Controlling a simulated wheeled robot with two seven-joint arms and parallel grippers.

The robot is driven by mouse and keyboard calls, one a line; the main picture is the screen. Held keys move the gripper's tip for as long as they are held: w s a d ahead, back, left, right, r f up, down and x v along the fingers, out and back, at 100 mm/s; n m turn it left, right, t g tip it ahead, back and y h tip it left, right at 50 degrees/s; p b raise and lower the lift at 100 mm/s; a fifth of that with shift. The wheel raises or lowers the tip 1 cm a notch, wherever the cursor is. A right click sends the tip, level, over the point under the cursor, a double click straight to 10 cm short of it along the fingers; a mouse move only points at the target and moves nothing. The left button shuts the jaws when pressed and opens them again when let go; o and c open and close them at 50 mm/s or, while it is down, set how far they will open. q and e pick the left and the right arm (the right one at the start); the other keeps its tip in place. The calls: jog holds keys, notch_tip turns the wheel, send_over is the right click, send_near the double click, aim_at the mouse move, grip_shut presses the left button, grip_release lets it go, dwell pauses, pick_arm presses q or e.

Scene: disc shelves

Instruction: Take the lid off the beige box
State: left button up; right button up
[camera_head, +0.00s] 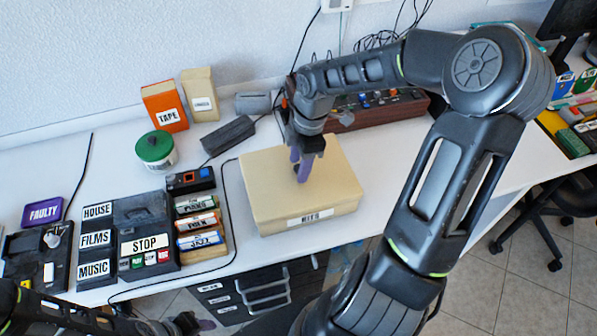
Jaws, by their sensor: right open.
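The beige box (270,205) stands on the white table with a label on its front face. Its lid (335,180) is on, covering the top. My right gripper (301,172) is over the middle of the lid, pointing down, with its purple fingers open. A small dark part shows by the fingertips; I cannot tell whether it is a knob on the lid or whether the fingers touch the lid. My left gripper (200,323) is at the bottom edge, partly cut off, and its jaws are unclear.
Left of the box are disc cases (198,222), a STOP panel (147,243) and a green-lidded tub (155,150). Behind stand a TAPE box (165,106), a dark device (229,136) and a brown console (375,108). Table right of the box is clear. A cable runs along its left side.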

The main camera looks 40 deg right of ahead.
grip_shut()
dwell(0.5)
